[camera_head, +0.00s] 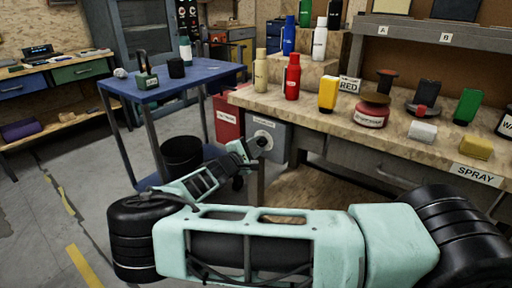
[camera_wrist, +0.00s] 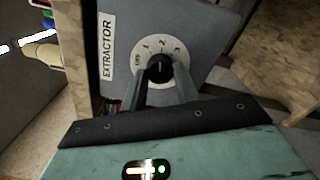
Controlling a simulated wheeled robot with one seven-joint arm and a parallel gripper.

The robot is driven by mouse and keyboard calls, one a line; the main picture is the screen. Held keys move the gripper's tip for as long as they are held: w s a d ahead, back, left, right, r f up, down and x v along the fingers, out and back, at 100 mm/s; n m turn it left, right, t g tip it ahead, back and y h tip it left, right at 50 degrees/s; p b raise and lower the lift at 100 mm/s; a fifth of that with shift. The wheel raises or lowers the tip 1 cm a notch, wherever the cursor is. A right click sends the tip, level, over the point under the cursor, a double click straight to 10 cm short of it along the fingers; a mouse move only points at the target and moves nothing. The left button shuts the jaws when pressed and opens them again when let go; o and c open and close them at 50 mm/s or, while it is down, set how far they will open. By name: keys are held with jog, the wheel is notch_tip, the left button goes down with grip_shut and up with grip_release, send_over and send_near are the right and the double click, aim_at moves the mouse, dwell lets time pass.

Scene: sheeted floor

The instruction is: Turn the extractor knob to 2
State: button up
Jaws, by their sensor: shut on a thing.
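The extractor box (camera_wrist: 205,35) is a grey panel labelled EXTRACTOR, with a pale round dial (camera_wrist: 180,50) marked OFF, 1, 2 and 3. At the dial's middle is the black extractor knob (camera_wrist: 158,68). My gripper (camera_wrist: 160,78) has one finger on each side of the knob and is shut on it. Which mark the knob points to is hard to tell. In the head view the grey box (camera_head: 278,138) is under the left end of the workbench, with my gripper (camera_head: 252,146) at its front; the fingers partly hide the knob there.
The wooden workbench (camera_head: 330,119) stands over the box, with bottles and cans on it. A red bin (camera_head: 228,120) is left of the box. A blue table (camera_head: 205,73) and a black bucket (camera_head: 181,157) stand further left. Open floor lies at the far left.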

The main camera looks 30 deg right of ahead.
jog(key=shift+m, duration=0.6)
jog(key=o, duration=1)
jog(key=v, duration=1.7)
jog(key=shift+s+a+p, duration=0.15)
jog(key=shift+a+p, duration=0.05)
jog(key=shift+p, duration=0.1)
